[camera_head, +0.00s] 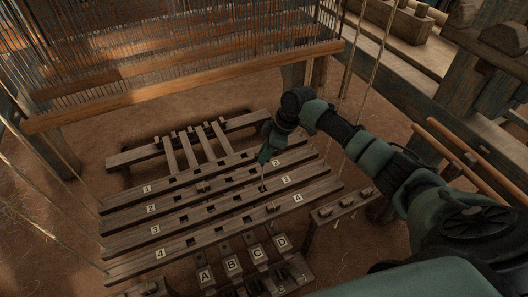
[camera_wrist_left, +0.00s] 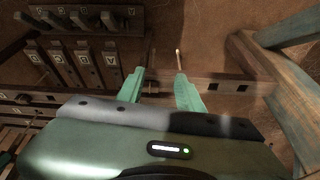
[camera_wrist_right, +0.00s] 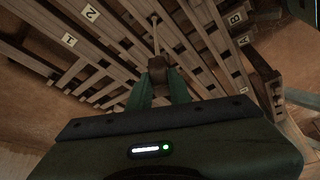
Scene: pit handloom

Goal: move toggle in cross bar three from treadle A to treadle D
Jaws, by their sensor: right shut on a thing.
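My right gripper (camera_head: 265,155) is shut on a small brown toggle (camera_wrist_right: 158,68) and holds it above the cross bars. A thin pale cord (camera_wrist_right: 155,35) runs from the toggle to the bars. In the head view it meets cross bar three (camera_head: 222,204) at its right part, near the rightmost slot. The treadles (camera_head: 282,243), labelled A, B, C and D, lie in front of the bars, A at left and D at right. My left gripper (camera_wrist_left: 160,75) is open and empty; the head view does not show it.
The heddle frame's wooden beam (camera_head: 190,88) spans the back left. A low wooden rack (camera_head: 342,207) stands right of the cross bars. Cords (camera_head: 365,80) hang at the upper right. Bare earth floor lies left of the bars.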

